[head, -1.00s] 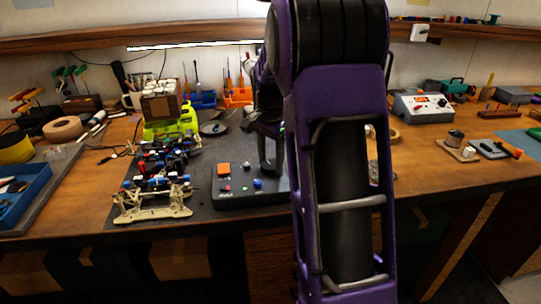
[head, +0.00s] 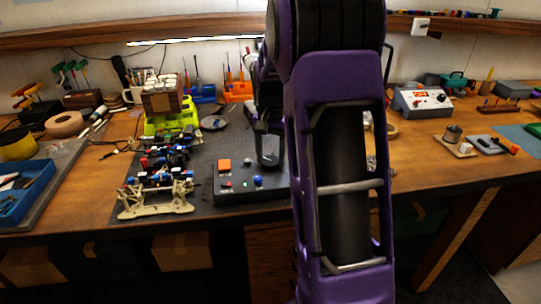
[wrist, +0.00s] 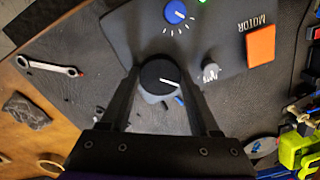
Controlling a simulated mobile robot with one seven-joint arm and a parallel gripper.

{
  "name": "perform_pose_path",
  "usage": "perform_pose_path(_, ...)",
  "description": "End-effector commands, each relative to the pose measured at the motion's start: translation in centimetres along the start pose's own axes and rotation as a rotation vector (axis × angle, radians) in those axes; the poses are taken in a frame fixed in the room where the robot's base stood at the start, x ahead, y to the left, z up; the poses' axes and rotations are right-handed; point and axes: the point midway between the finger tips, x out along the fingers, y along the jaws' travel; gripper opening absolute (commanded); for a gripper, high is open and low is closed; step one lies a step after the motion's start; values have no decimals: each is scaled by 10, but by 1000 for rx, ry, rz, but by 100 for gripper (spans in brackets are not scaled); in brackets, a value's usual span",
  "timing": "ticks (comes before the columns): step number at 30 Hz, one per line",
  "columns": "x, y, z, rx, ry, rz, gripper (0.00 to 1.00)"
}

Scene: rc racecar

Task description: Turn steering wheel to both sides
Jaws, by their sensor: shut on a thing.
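A dark control box (head: 235,193) lies on the dark mat on the bench. In the wrist view it carries a black round dial (wrist: 160,76) with a white pointer line, which lies between the fingers of my gripper (wrist: 160,84). My gripper is shut on this dial. In the head view my gripper (head: 268,158) is over the right part of the box, and my arm hides the box's right end and the dial. A model car chassis (head: 155,198) with a pale front frame stands left of the box.
The box also has a blue knob (wrist: 175,12), a grey toggle (wrist: 210,71) and an orange button (wrist: 261,46) by the word MOTOR. A wrench (wrist: 48,66) lies nearby. A green stand (head: 171,121) is behind the chassis; a blue tray (head: 25,195) is at left.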

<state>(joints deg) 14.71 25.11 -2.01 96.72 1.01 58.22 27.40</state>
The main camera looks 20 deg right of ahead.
Motion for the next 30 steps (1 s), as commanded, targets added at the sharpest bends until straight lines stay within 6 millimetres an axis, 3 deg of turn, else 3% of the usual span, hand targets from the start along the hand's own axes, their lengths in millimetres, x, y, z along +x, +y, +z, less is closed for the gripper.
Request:
perform_pose_path(7, 0, 0, 0, 0, 1, -1, 7)
perform_pose_path(8, 0, 0, 0, 0, 1, -1, 68)
perform_pose_path(12, 0, 0, 0, 1, 1, -1, 93)
perform_pose_path(23, -4, 0, 0, 1, 2, -1, 93)
perform_pose_path(30, -44, -1, -1, 1, 6, -3, 93)
